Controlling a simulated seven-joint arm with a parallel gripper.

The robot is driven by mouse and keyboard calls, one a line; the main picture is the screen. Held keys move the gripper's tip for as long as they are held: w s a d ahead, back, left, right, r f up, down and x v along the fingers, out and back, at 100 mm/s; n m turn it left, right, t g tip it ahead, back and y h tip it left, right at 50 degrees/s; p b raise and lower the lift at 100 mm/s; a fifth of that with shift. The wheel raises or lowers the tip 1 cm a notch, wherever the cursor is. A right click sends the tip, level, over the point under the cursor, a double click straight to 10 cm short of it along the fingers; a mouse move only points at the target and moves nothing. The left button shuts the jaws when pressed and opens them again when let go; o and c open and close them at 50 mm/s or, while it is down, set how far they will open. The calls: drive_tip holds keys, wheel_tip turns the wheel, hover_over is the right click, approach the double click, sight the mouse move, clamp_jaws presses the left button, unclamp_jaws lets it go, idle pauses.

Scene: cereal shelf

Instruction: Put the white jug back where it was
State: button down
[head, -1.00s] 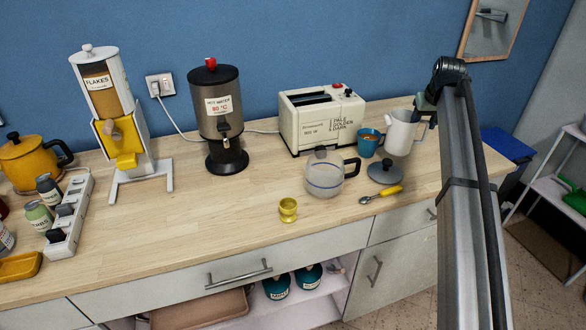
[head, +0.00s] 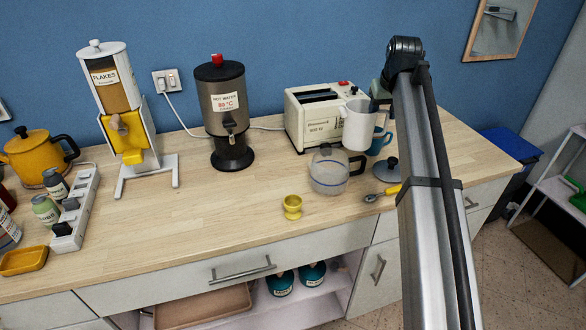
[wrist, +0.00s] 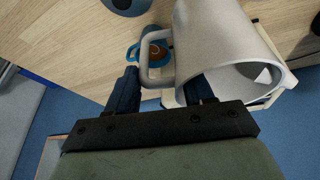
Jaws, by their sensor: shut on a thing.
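The white jug (head: 358,127) hangs upright or nearly so in front of the toaster's right part in the head view. It also fills the upper right of the wrist view (wrist: 215,40), with its open rim facing the lower right. My gripper (head: 381,90) is shut on the jug at its handle side. In the wrist view, the handle lies between my fingers (wrist: 160,88). The jug appears raised off the counter. Part of my gripper is hidden behind my arm in the head view.
A blue cup (head: 376,146) with brown contents stands close below the jug. A glass pot (head: 328,175), grey lid (head: 386,170), spoon (head: 374,196) and yellow egg cup (head: 292,207) are nearby. The toaster (head: 311,110) is behind. Bare counter (head: 225,205) lies before the hot-water dispenser (head: 222,105).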

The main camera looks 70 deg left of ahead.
drive_tip(key=s+a+n+g, duration=0.1)
drive_tip(key=s+a, duration=0.3)
drive_tip(key=s, duration=0.4)
drive_tip(key=s+a+n, duration=0.2)
drive_tip(key=s+a, duration=0.3)
drive_tip(key=s, duration=0.4)
wheel_tip(320, 180, down, 10)
drive_tip(key=shift+f, duration=0.15)
drive_tip(key=shift+d+f, duration=0.1)
drive_tip(key=shift+f, duration=0.05)
drive_tip(key=shift+c, duration=2.2)
unclamp_jaws()
drive_tip(key=v, duration=1.2)
drive_tip(key=shift+d, duration=0.15)
